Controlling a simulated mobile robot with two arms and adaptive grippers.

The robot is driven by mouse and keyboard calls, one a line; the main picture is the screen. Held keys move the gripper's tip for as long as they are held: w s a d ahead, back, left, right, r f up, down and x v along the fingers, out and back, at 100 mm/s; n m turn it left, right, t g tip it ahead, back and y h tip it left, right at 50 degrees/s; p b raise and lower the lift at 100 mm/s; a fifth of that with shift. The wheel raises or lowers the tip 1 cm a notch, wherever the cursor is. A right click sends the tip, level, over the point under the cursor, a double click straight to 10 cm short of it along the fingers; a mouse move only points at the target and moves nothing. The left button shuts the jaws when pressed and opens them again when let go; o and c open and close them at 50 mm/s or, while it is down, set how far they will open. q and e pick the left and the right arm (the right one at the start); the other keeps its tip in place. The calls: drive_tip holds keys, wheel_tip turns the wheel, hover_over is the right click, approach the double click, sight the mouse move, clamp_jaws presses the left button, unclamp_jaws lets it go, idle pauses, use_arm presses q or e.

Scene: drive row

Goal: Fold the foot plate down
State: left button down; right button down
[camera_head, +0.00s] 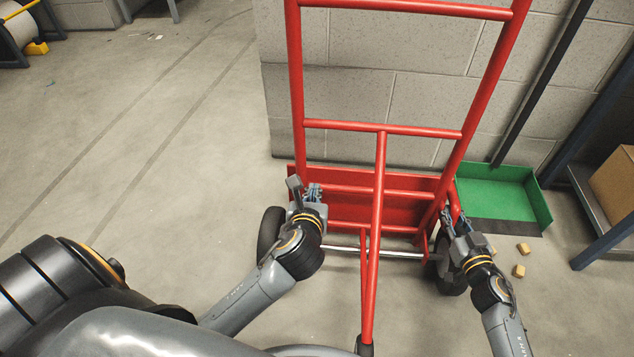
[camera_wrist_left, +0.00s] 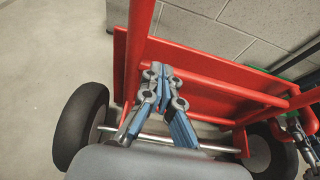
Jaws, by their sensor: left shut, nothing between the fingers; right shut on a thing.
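A red hand truck (camera_head: 383,165) stands upright before a block wall. Its red foot plate (camera_head: 345,178) is folded up behind the lower frame; it also shows in the left wrist view (camera_wrist_left: 215,72). My left gripper (camera_head: 308,190) is shut and empty beside the left upright, in front of the plate's left part. In the left wrist view its fingers (camera_wrist_left: 163,75) are together, with nothing between them. My right gripper (camera_head: 452,216) is shut on a red part at the truck's lower right. I cannot tell whether that is the frame or the plate's edge.
Black wheels (camera_head: 270,232) flank a metal axle (camera_head: 375,253). A green tray (camera_head: 497,195) lies by the wall at right, with small wooden blocks (camera_head: 519,270) near it. A shelf with a cardboard box (camera_head: 615,183) stands far right.

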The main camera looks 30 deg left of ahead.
sight(319, 166)
use_arm(q)
drive_tip(key=x, duration=0.9)
drive_tip(key=shift+r, duration=0.1)
use_arm(e)
drive_tip(key=shift+w+d+r, duration=0.25)
drive_tip(key=shift+r, duration=0.15)
use_arm(q)
drive_tip(key=shift+w, duration=0.1)
drive_tip(key=shift+w+a+r, duration=0.1)
drive_tip(key=shift+w, duration=0.2)
drive_tip(key=shift+w+a, duration=0.35)
use_arm(e)
drive_tip(key=shift+a+f, duration=0.1)
drive_tip(key=shift+s, duration=0.1)
